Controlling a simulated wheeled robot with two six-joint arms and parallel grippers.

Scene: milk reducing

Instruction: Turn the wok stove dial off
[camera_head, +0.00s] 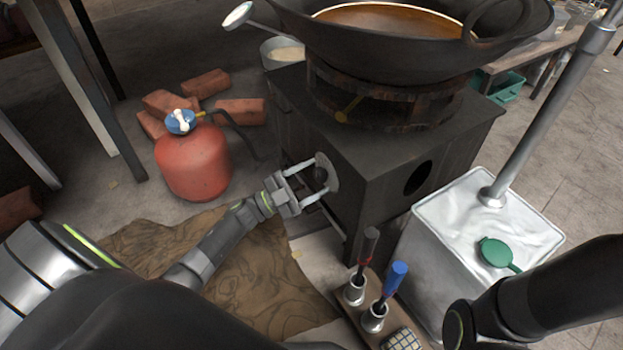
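The wok stove (375,165) is a dark metal box with a large black wok (420,55) of brown liquid on top. Its dial is a dark knob (320,175) in front of a round grey plate (329,171) on the stove's left-facing side. My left gripper (319,177) reaches the dial from the lower left. Its two fingers are apart, one above and one below the knob. I cannot tell whether they touch it. The dial's marking is too small to read. My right arm comes in at the lower right; its gripper is not visible.
A red gas cylinder (193,165) with a hose and several bricks (205,84) stand left of the stove. A brown cloth (255,275) lies under my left arm. Right of it are a tool holder (355,292) and a silvery box (455,225) with a metal pole.

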